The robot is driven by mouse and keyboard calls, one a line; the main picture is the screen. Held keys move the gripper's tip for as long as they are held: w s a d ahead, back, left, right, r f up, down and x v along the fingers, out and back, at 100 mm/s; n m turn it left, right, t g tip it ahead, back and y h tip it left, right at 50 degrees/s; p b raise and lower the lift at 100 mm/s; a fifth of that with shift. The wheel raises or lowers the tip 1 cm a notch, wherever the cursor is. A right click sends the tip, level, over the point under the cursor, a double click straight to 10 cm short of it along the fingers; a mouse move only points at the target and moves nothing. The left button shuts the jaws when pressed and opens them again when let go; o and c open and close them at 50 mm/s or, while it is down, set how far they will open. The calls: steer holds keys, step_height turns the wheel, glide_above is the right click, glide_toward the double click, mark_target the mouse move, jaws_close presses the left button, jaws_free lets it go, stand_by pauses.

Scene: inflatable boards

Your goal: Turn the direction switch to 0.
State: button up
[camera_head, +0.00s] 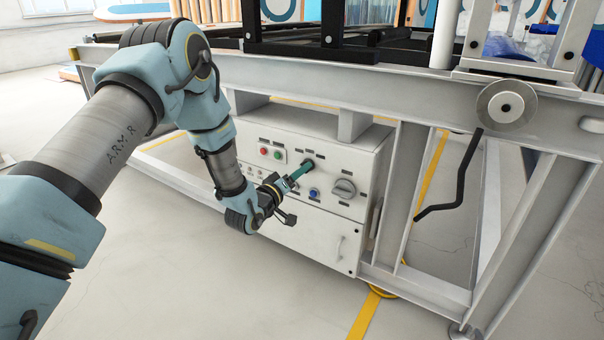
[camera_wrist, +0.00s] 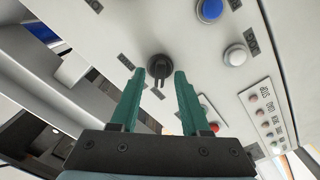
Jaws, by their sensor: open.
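In the wrist view the switch (camera_wrist: 158,66) has a round base and a narrow handle pointing down in the picture, slightly tilted. My gripper (camera_head: 301,172) is open, its green fingertips at the switch. In the wrist view one fingertip is on each side of the switch, with gaps visible. Whether the fingers reach around the handle or stop short of it I cannot tell.
A larger grey rotary knob (camera_head: 345,188) and a blue button (camera_head: 314,193) are close by on the box. Red (camera_head: 277,154) and green buttons are to the left. The grey machine frame (camera_head: 330,85) overhangs the box. A black crank handle (camera_head: 460,180) hangs at right.

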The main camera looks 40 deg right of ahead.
steer(key=shift+w+d, duration=0.2)
steer(key=shift+d, duration=0.5)
steer(key=shift+c, duration=0.3)
jaws_close()
